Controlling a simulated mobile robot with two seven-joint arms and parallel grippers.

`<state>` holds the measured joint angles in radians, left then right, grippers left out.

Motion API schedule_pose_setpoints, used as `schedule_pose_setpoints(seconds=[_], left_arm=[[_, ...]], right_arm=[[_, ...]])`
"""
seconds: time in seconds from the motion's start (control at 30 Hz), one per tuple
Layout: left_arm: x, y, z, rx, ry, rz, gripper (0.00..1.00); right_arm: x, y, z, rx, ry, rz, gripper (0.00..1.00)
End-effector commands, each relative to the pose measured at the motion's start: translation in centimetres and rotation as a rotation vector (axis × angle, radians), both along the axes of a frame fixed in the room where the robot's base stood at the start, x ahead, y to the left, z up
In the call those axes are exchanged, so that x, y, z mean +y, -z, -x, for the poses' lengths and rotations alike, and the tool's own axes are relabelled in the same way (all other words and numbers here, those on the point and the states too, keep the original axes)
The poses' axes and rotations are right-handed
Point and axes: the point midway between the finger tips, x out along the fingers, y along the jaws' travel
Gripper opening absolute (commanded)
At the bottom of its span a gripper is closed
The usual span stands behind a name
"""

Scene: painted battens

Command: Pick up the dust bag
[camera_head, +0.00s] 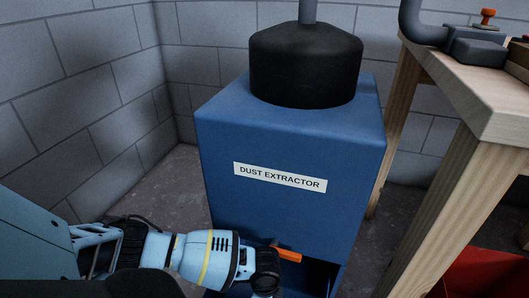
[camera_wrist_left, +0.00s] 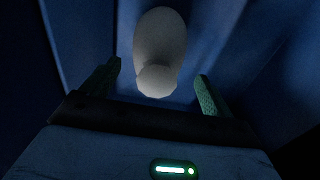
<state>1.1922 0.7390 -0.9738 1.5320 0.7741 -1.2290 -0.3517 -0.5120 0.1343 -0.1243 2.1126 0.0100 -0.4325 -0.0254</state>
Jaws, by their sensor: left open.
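The dust bag (camera_wrist_left: 160,45) shows in the left wrist view as a pale, rounded bag with a narrower rounded end towards me. It is inside a dark blue space. My left gripper (camera_wrist_left: 157,76) is open, with one green finger on each side of the bag's near end. I see a gap between each finger and the bag. In the head view my left arm reaches the lower front of the blue dust extractor (camera_head: 285,222), at its dark opening (camera_head: 318,275). The bag and my left fingertips are hidden there. My right gripper is not in view.
An orange handle-like part (camera_head: 287,254) sits by the opening, close to my left wrist. A black drum (camera_head: 306,68) with a grey pipe tops the extractor. A wooden bench (camera_head: 480,85) stands to the right, with a red container (camera_head: 485,275) below. Block walls close the back and left.

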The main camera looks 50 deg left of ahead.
Motion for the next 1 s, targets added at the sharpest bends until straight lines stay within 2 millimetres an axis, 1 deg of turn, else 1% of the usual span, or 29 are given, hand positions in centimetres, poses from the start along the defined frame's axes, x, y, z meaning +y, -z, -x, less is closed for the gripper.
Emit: schedule_pose_setpoints(seconds=[0.03,0.1,0.2,0.3,0.57,0.9,0.97,1.0], left_arm=[[0.0,0.9,0.2,0.003,0.001,-0.001,0.87],[0.0,1.9,0.4,0.003,0.000,-0.001,0.87],[0.0,3.2,0.5,0.003,0.000,-0.001,0.87],[0.0,4.2,0.5,0.001,0.000,-0.001,0.87],[0.0,4.3,0.5,-0.001,0.000,-0.001,0.87],[0.0,4.3,0.5,0.000,0.000,0.000,0.42],[0.0,4.3,0.5,0.000,0.000,0.000,0.34],[0.0,4.2,0.4,-0.001,0.000,-0.001,0.32]], right_arm=[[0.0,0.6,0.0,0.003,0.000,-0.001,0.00],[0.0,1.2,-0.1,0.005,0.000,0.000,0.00],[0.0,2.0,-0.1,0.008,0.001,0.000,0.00],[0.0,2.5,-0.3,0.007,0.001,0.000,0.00],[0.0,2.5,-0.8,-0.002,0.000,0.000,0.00],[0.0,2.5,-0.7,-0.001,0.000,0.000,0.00],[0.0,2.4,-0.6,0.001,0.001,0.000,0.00],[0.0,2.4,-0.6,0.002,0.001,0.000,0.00]])
